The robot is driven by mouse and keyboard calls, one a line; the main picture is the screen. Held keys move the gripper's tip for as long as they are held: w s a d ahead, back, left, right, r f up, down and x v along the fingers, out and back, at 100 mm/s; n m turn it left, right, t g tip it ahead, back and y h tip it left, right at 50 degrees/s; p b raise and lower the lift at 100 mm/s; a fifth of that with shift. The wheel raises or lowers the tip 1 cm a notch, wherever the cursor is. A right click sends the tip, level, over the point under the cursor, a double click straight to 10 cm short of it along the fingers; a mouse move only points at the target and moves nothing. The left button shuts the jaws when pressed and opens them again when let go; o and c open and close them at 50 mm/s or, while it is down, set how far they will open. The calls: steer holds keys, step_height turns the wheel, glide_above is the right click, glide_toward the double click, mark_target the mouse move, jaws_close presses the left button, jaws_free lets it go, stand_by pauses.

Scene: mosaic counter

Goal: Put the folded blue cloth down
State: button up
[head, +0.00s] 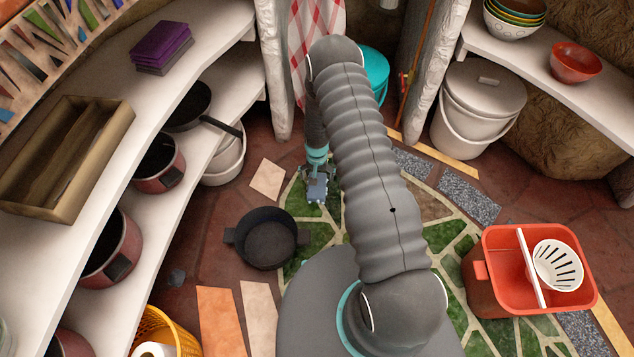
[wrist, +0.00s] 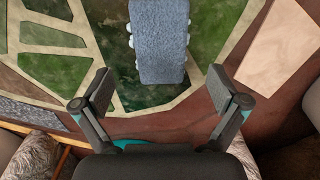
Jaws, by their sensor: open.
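A folded blue-grey cloth (wrist: 158,42) with small white bits along its long edges shows in the wrist view, over the green mosaic floor. It lies ahead of my gripper (wrist: 160,86), whose two fingers are spread wide with nothing between the tips. The cloth's far end is cut off by the frame. It appears to rest on the floor, but I cannot judge the contact. In the head view a small blue patch, likely the cloth (head: 317,190), shows just below my wrist. My fingers are hard to make out there.
A black pot (head: 268,240) stands on the floor left of my arm. A red bucket (head: 482,285) with a white strainer stands at right. Shelves at left hold purple folded cloths (head: 163,44), a wooden tray (head: 110,112) and pots. A lidded bin (head: 478,105) stands back right.

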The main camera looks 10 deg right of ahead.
steer(key=s+r+n+t, duration=0.1)
steer(key=s+r, duration=0.1)
steer(key=r, duration=1.8)
steer(key=s+r+n+t, duration=0.1)
steer(key=s+r+t, duration=0.1)
steer(key=r, duration=1.9)
steer(key=s+r+t, duration=0.1)
steer(key=s+r, duration=0.7)
steer(key=s, duration=0.5)
steer(key=s+r+n+t, duration=0.1)
steer(key=s+r, duration=0.8)
steer(key=s, duration=0.4)
steer(key=shift+s+r+n+t, duration=0.25)
steer(key=shift+n+t, duration=0.05)
